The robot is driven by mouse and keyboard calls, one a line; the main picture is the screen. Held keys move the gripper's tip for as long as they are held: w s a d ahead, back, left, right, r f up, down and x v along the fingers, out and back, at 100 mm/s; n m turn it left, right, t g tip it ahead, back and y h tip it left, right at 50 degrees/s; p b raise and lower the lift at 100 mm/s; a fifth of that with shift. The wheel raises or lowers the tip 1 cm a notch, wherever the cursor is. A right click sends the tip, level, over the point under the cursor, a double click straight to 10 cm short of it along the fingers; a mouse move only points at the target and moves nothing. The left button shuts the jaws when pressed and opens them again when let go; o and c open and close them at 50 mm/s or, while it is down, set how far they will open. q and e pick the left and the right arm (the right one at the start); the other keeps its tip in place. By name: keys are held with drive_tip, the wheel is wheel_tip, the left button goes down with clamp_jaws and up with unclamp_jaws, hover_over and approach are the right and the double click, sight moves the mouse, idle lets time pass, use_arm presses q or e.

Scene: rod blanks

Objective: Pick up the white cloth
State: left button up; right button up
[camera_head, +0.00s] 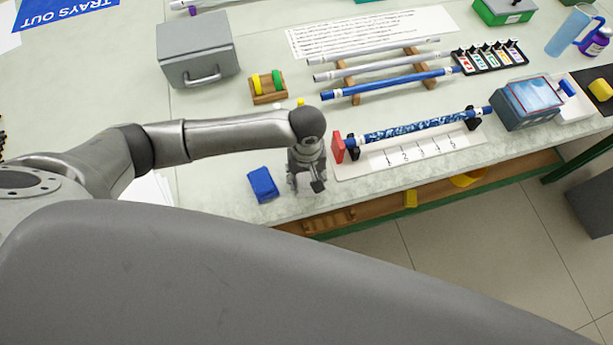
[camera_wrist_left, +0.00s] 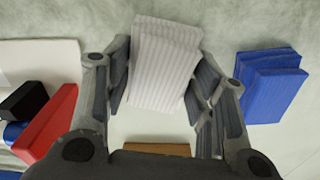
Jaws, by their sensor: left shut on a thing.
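The white cloth (camera_wrist_left: 160,62) is a folded, ribbed white piece in the middle of the left wrist view. My left gripper (camera_wrist_left: 162,88) has a finger on each side of it and is shut on it. In the head view my left gripper (camera_head: 307,181) points down at the front part of the bench, between a blue folded cloth and the rod stand. My right gripper is not in view.
The blue cloth (camera_head: 263,184) lies just left of the gripper, and shows in the left wrist view (camera_wrist_left: 270,85). A red block (camera_head: 338,147) ends the blue patterned rod (camera_head: 415,127) stand close on the right. The bench's front edge is near.

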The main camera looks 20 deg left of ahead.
sight(308, 177)
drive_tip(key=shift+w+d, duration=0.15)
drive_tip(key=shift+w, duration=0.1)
use_arm(q)
drive_tip(key=shift+r, duration=0.15)
drive_tip(key=shift+r, duration=0.2)
drive_tip(key=r, duration=0.1)
drive_tip(key=r+b, duration=0.1)
drive_tip(key=shift+d+r, duration=0.2)
drive_tip(key=shift+r, duration=0.15)
drive_tip(key=s+d+r, duration=0.9)
drive_tip(key=d, duration=0.1)
drive_tip(key=shift+d+r, duration=0.2)
drive_tip(key=shift+r, duration=0.1)
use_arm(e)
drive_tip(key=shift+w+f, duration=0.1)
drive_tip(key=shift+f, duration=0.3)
